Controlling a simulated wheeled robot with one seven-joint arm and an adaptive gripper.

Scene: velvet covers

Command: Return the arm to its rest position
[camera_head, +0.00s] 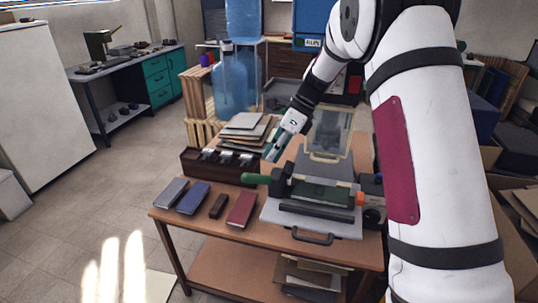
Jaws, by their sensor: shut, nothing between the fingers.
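My arm reaches in from the right side of the view, bending at the top and coming down toward the table. My gripper (272,152) is at its lower end, above the back of the wooden table (240,261). It is shut and holds nothing. It hangs beside the stack of boards and papers (250,127) and behind a green handle (255,179). The handle belongs to a press-like device (318,192) on a grey plate. Whether the gripper touches anything below it cannot be told.
Grey (171,192), blue (193,198) and red (241,209) books lie along the table's front, with a small brown block (218,206). A dark tray (205,170) stands behind them. A clear-lidded case (328,134) is behind the device. The floor at left is free.

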